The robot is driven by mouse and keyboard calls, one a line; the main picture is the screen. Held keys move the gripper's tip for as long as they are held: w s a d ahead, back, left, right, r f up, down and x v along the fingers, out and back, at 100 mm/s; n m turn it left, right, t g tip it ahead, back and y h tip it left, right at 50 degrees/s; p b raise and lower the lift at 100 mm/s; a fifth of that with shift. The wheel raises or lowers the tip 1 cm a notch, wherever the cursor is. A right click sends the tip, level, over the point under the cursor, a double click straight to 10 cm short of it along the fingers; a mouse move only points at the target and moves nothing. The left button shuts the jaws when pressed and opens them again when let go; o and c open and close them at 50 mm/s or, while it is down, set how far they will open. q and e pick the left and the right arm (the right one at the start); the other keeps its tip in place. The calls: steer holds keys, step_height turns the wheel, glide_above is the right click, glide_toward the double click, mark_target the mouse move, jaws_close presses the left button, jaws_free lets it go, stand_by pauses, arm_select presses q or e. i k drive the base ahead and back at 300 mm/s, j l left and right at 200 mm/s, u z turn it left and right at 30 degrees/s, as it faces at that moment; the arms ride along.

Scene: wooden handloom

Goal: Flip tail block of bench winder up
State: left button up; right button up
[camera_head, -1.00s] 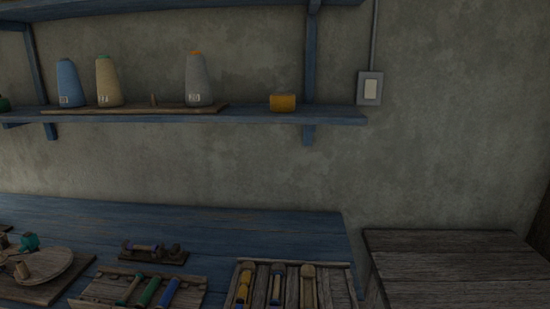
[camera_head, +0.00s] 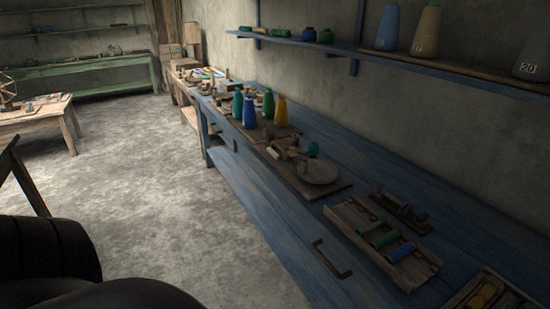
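A small dark wooden device (camera_head: 401,213) with upright end pieces on a narrow base lies on the blue bench, at the right of the head view. It looks like the bench winder. It is too small and dark to tell which end piece is the tail block or how it is turned. Another board with a round wooden disc (camera_head: 318,171) and a small green ball of yarn (camera_head: 313,149) sits farther along the bench. Neither of my grippers is in view. A dark rounded form at the lower left is probably part of my body.
A tray of coloured bobbins (camera_head: 384,242) sits beside the small device, near the blue bench's (camera_head: 300,232) front edge. Several yarn cones (camera_head: 249,112) stand farther back. A blue shelf (camera_head: 440,64) runs above. Grey floor (camera_head: 165,190) lies open to the left.

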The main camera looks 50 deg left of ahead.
mark_target(270, 136)
steer(key=u, duration=1.35)
steer(key=i+j+z, duration=0.1)
steer(key=z, duration=0.25)
steer(key=i+j+z, duration=0.1)
steer(key=z, duration=0.2)
steer(key=i+j+z, duration=0.1)
steer(key=z, duration=0.25)
steer(key=i+j+z, duration=0.2)
steer(key=j, duration=0.25)
steer(key=j+z, duration=0.2)
steer(key=j, duration=0.2)
steer(key=i+j, duration=0.15)
steer(key=j, duration=0.3)
steer(key=i+j, duration=0.1)
steer(key=j, duration=0.35)
steer(key=i+j+z, duration=0.1)
steer(key=j, duration=0.4)
steer(key=i+j, duration=0.15)
steer(key=j, duration=0.3)
steer(key=i+j+z, duration=0.1)
steer(key=j, duration=0.4)
